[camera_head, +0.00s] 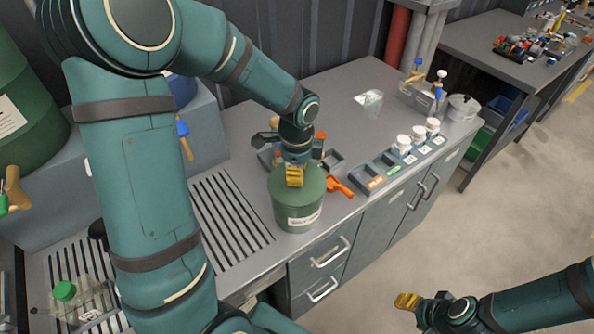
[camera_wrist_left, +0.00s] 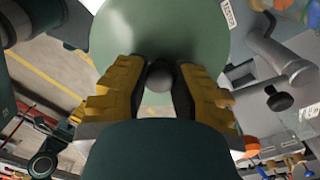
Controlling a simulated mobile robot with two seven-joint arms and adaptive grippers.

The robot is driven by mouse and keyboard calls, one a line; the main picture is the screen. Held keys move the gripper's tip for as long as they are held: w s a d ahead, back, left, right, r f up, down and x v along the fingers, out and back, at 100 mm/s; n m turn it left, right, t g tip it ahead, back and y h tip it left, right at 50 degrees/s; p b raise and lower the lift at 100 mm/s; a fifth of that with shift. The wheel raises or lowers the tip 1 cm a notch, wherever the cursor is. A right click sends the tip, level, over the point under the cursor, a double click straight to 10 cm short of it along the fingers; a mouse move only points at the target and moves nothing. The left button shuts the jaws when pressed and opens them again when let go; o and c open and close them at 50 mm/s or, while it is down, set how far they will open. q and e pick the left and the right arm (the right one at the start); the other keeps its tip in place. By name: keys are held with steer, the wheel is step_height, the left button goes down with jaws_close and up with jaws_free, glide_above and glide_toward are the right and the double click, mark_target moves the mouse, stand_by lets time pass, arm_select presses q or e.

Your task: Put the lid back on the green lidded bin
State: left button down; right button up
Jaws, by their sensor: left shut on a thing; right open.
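The green lidded bin (camera_head: 297,214) stands on the grey bench and carries a white label on its front. Its round green lid (camera_head: 311,182) lies over the bin's mouth and looks level, with no clear gap. Whether it is fully seated I cannot tell. My left gripper (camera_head: 294,176) is above the lid, pointing down. In the left wrist view its yellow fingers (camera_wrist_left: 159,95) are shut on the lid's dark round knob (camera_wrist_left: 160,74), with the green lid (camera_wrist_left: 160,30) beyond. My right gripper (camera_head: 407,301) is open and empty, low at the right, away from the bench.
An orange-handled tool (camera_head: 338,186) lies close to the bin's right side. A divided tray (camera_head: 378,181) with several white-capped jars is further right. A slotted drain grate (camera_head: 222,220) is left of the bin. A clear container with a green cap (camera_head: 65,291) stands at lower left.

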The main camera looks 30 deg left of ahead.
stand_by(0.3)
arm_select(q)
steer(key=shift+c, duration=1.3)
jaws_free()
steer(key=shift+r, duration=0.1)
steer(key=shift+r+p, duration=2.9)
steer(key=shift+r, duration=0.55)
jaws_close()
steer(key=shift+f+b, duration=2.5)
steer(key=shift+f, duration=0.9)
steer(key=shift+r, duration=0.1)
